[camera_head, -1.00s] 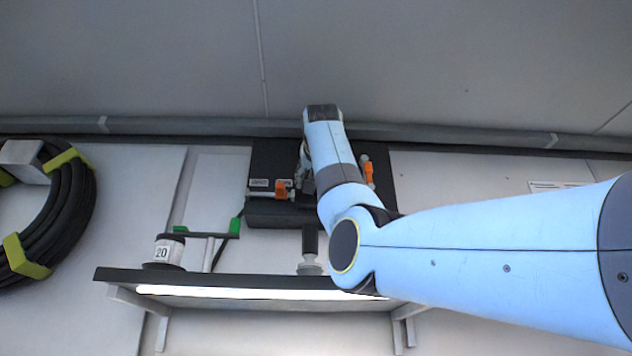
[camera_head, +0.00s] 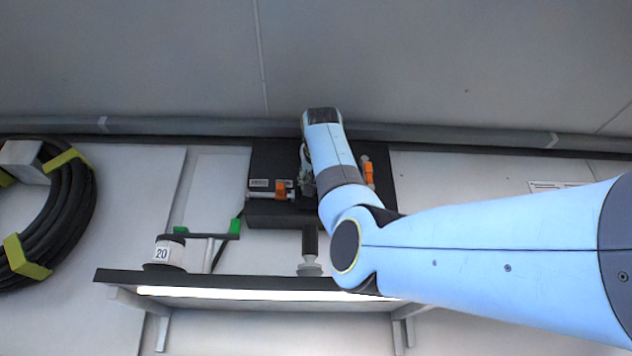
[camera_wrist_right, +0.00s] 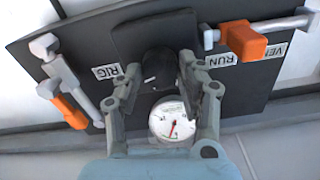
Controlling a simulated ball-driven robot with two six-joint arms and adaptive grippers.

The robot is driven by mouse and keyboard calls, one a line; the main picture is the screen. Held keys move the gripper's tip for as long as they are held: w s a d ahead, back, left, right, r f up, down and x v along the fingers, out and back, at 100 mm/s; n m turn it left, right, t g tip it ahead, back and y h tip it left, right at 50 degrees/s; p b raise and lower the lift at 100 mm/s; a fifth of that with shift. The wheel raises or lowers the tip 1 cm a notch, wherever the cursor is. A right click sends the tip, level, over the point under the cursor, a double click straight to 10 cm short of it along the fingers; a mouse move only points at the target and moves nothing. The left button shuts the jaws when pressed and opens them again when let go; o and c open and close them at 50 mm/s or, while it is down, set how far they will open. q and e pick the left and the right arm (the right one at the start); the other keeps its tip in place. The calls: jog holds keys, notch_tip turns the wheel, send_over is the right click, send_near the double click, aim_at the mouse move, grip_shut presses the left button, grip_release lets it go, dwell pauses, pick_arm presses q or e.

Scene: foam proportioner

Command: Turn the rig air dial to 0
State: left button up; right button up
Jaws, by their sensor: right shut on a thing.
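The rig air dial is a black knob (camera_wrist_right: 158,68) on the dark panel (camera_wrist_right: 72,40), seen in the right wrist view beside a label reading RIG (camera_wrist_right: 106,71). My right gripper (camera_wrist_right: 160,72) has one finger on each side of the knob and is shut on it. A round white gauge (camera_wrist_right: 172,120) with a red needle sits between the finger bases. The knob's pointer and scale cannot be read. In the head view my right arm hides the knob. My left gripper is not in view.
An orange-handled valve (camera_wrist_right: 243,40) by the RUN and VENT labels and another orange handle (camera_wrist_right: 70,111) flank the knob. Below the panel, a shelf (camera_head: 240,282) holds a container marked 20 (camera_head: 164,253). A coiled hose (camera_head: 78,205) hangs at left.

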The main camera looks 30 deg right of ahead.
jog(key=shift+n, duration=0.3)
jog(key=shift+n+p, duration=1.45)
jog(key=shift+n, duration=13.15)
jog(key=o, duration=1.2)
